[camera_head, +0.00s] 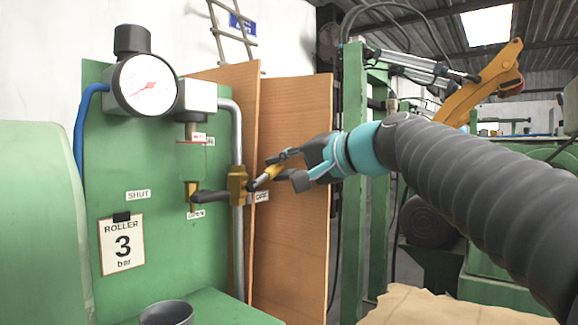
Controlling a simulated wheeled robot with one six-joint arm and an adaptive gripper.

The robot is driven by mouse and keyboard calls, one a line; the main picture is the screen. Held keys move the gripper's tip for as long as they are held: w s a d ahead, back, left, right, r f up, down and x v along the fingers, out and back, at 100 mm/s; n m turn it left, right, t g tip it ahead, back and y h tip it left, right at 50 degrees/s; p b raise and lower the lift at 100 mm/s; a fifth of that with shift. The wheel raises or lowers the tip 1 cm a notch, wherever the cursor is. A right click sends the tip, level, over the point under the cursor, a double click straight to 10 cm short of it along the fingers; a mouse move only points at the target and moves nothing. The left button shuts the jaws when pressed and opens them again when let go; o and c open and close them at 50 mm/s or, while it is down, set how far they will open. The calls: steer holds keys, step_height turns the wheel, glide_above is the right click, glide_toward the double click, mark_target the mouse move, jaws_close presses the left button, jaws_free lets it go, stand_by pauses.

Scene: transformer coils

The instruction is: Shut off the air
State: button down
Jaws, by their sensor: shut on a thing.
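A brass valve (238,185) sits on a vertical grey pipe (237,130) at the right edge of the green panel. A yellow handle (266,175) reaches from the valve's right side up to my gripper (285,168). My gripper comes in from the right and is shut on this handle; its fingers partly hide the grip. A "SHUT" label (138,195) is on the panel to the left. Another label (261,196) beside the valve is too small to read surely.
A pressure gauge (147,85) with a black knob (132,40) and a blue hose (80,130) is above. A "ROLLER 3 bar" card (122,245) hangs below. Brown boards (292,240) stand close behind my gripper. A grey cup (166,313) is at the bottom.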

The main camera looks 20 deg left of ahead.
steer(key=c, duration=1.1)
jaws_free()
steer(key=shift+o, duration=0.2)
steer(key=shift+d, duration=0.1)
steer(key=v, duration=1.1)
steer(key=shift+s+d, duration=0.2)
steer(key=shift+d, duration=0.15)
steer(key=shift+r, duration=0.15)
